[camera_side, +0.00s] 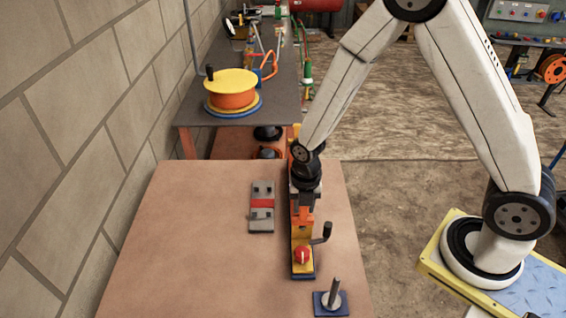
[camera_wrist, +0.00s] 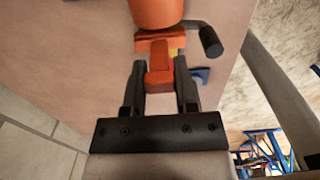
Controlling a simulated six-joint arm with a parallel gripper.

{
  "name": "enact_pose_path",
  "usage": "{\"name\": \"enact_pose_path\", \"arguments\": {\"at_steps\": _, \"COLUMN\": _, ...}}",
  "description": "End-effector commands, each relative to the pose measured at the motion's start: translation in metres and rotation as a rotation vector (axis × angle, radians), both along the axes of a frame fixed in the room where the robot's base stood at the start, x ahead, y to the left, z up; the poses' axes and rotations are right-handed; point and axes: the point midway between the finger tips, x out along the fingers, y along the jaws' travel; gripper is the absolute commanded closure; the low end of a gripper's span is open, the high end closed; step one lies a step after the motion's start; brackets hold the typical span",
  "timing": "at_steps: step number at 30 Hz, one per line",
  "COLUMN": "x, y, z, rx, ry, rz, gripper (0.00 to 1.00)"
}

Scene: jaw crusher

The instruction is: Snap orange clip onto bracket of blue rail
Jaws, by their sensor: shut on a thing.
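My gripper (camera_wrist: 160,72) points down at the table, with both dark fingers shut on an orange piece, which I take for the orange clip (camera_wrist: 160,80). In the side view my gripper (camera_side: 303,201) is over the narrow yellow and orange assembly. That assembly has a blue base (camera_side: 302,277), a red knob (camera_side: 302,256) and a black crank handle (camera_side: 322,234). The handle also shows in the wrist view (camera_wrist: 211,41), beside an orange cylinder (camera_wrist: 156,12). I cannot tell the bracket apart, or whether the clip touches it; my gripper hides that spot.
A grey plate with a red band (camera_side: 262,204) lies left of the assembly. A blue block with a metal pin (camera_side: 332,299) stands at the front right. The table's left part (camera_side: 190,240) is clear. A second bench (camera_side: 220,118) with a yellow-and-orange drum stands behind.

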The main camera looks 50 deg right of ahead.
Motion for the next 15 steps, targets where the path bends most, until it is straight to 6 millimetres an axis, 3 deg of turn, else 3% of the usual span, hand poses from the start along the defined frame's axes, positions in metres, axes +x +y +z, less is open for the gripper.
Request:
{"name": "enact_pose_path", "arguments": {"at_steps": 3, "x": 0.0002, "y": 0.0001, "z": -0.0021, "rx": 0.001, "ry": -0.001, "rz": 0.000, "gripper": 1.00}}
{"name": "enact_pose_path", "arguments": {"at_steps": 4, "x": 0.0004, "y": 0.0001, "z": -0.0017, "rx": 0.000, "ry": -0.001, "rz": 0.000, "gripper": 0.54}}
{"name": "enact_pose_path", "arguments": {"at_steps": 7, "x": 0.0003, "y": 0.0000, "z": -0.0016, "rx": 0.000, "ry": -0.001, "rz": 0.000, "gripper": 0.22}}
{"name": "enact_pose_path", "arguments": {"at_steps": 15, "x": 0.0001, "y": 0.0000, "z": -0.0016, "rx": 0.000, "ry": 0.000, "rz": 0.000, "gripper": 0.22}}
